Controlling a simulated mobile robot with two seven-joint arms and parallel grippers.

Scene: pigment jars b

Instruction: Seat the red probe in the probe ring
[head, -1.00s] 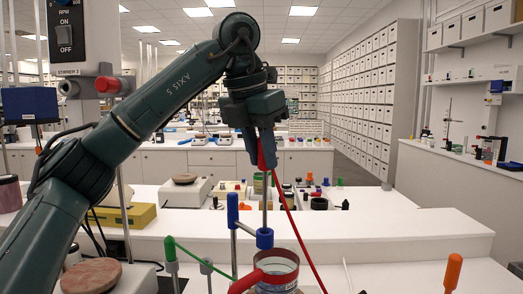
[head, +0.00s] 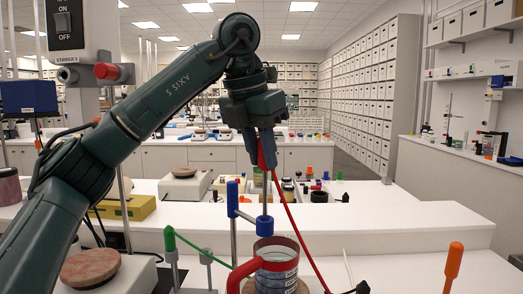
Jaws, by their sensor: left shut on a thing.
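My left gripper (head: 260,160) is shut on the red probe (head: 265,150), holding it by its red handle with the metal rod pointing straight down. The rod's lower end meets the blue probe ring (head: 264,224), which an arm joins to the blue-topped post (head: 232,200). I cannot tell how far the rod passes into the ring. A red cable runs from the probe down to the right. Below the ring stands a glass vessel (head: 278,266) with a red band and red handle. My right gripper is not in view.
An orange-handled tool (head: 454,258) stands at right. A raised white shelf (head: 400,226) runs behind. The bench between vessel and orange tool looks mostly free.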

